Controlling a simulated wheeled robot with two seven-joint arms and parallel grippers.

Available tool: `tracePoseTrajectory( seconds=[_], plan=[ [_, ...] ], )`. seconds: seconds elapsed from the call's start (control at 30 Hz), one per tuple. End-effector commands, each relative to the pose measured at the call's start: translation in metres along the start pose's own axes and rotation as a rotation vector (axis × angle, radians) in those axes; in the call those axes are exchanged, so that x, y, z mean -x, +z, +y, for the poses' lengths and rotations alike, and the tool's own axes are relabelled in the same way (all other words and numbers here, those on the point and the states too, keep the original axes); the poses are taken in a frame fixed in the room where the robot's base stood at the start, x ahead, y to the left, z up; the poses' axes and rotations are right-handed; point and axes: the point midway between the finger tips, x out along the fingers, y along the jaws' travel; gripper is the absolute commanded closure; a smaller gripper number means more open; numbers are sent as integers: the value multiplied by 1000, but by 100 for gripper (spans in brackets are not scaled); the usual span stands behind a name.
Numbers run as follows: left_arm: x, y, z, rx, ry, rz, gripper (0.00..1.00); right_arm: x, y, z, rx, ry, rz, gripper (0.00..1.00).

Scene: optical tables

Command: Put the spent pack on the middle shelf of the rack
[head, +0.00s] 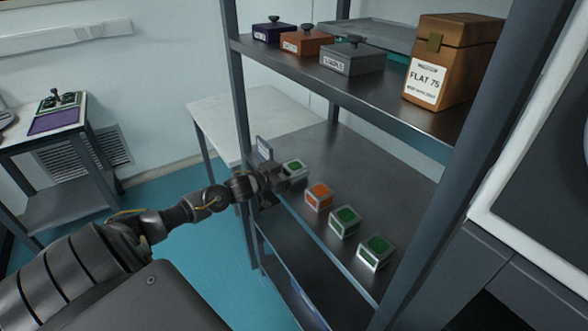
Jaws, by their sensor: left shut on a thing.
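My left gripper (280,178) reaches in from the left to the front edge of the rack's middle shelf (365,165). It is shut on a small pale pack with a green top (293,166). I cannot tell whether this pack rests on the shelf or is just above it. An orange-topped pack (319,197) and two green-topped packs, one nearer (376,252) and one behind it (344,221), stand in a row along the shelf's front. No mark that I can read tells which pack is spent. My right gripper is not in view.
The upper shelf holds purple, orange and grey lidded boxes (352,56) and a wooden case (452,62) marked FLAT 75. A dark rack post (240,90) stands close to my left gripper. The middle shelf's back is clear. A white table (215,120) stands behind.

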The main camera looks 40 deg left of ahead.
Motion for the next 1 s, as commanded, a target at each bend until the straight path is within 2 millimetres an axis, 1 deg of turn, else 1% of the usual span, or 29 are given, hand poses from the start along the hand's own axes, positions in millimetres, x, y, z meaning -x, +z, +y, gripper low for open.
tracePoseTrajectory(
  seconds=[0.03, 0.07, 0.2, 0.23, 0.47, 0.57, 0.63, 0.77, 1.0],
  plan=[
    [0, 2, 0, 0, 0, 1, 70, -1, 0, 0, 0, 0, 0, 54],
    [0, 2, 0, 0, 0, 0, 43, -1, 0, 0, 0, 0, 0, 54],
    [0, 2, 0, 0, 0, -1, 24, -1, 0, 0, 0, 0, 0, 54],
    [0, 2, 0, 0, 0, -1, 22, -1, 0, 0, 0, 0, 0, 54],
    [0, 2, 0, 0, 0, 0, 22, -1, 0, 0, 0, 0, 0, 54],
    [0, -2, 0, 0, 0, 0, 22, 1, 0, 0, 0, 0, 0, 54],
    [6, 1, 0, 1, 0, -3, 22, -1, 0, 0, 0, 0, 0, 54],
    [25, 2, 0, 0, 1, -4, 22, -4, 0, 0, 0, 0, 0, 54],
    [70, 3, 1, 1, 1, -6, 22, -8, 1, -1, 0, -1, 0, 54]
  ],
)
